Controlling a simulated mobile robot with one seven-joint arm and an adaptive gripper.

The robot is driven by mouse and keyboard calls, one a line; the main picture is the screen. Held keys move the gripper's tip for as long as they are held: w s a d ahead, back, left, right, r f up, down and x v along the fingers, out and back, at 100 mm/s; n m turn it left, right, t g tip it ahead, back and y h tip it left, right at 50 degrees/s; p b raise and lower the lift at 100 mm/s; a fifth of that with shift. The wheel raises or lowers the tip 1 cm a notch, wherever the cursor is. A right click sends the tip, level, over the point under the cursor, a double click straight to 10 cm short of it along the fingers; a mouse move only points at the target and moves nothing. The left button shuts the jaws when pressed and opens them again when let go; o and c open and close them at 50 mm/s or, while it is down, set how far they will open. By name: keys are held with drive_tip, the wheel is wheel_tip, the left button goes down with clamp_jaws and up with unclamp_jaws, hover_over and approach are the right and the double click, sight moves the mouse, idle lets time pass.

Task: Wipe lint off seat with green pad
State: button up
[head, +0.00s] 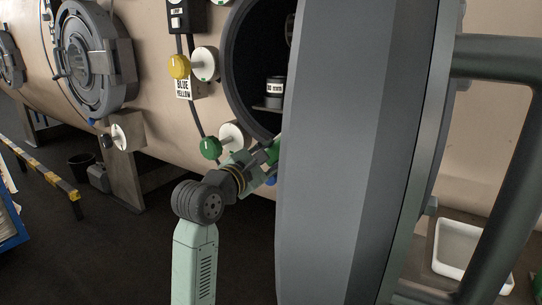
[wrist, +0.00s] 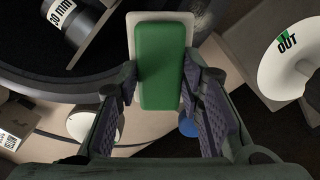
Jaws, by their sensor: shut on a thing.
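My gripper (wrist: 160,88) is shut on the green pad (wrist: 162,68), which has a pale backing plate and points away from the wrist. In the head view my gripper (head: 262,160) is at the lower edge of the round vessel opening, beside the open grey door, with a bit of the green pad (head: 272,152) showing. The seat, the dark ring around the opening (head: 234,75), is partly hidden by the door. In the wrist view the ring (wrist: 60,90) curves to the left of the pad. I cannot tell whether the pad touches it. No lint can be made out.
The thick grey door (head: 345,150) stands close to the right of my arm. A yellow knob (head: 179,67) and a green knob (head: 210,148) stick out left of the opening. A labelled cylinder (wrist: 70,18) is inside the vessel. A white tray (head: 462,250) lies far right.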

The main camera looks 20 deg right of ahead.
drive_tip(key=shift+x, duration=1.05)
idle(0.4)
drive_tip(key=shift+s, duration=0.1)
drive_tip(key=shift+s+d, duration=0.5)
drive_tip(key=shift+s, duration=0.15)
drive_tip(key=shift+s+d, duration=0.45)
drive_tip(key=shift+s, duration=0.25)
drive_tip(key=shift+s+d, duration=2.25)
drive_tip(key=shift+s, duration=0.35)
drive_tip(key=shift+w+a+b, duration=0.1)
drive_tip(key=shift+w+a, duration=0.95)
drive_tip(key=shift+w, duration=0.3)
drive_tip(key=shift+w+a+b, duration=0.1)
drive_tip(key=shift+w+a, duration=0.95)
drive_tip(key=shift+w, duration=0.35)
drive_tip(key=shift+w+a+b, duration=0.1)
drive_tip(key=shift+w+a, duration=1)
drive_tip(key=shift+w, duration=0.25)
drive_tip(key=shift+b+v, duration=0.75)
drive_tip(key=shift+v, duration=2.3)
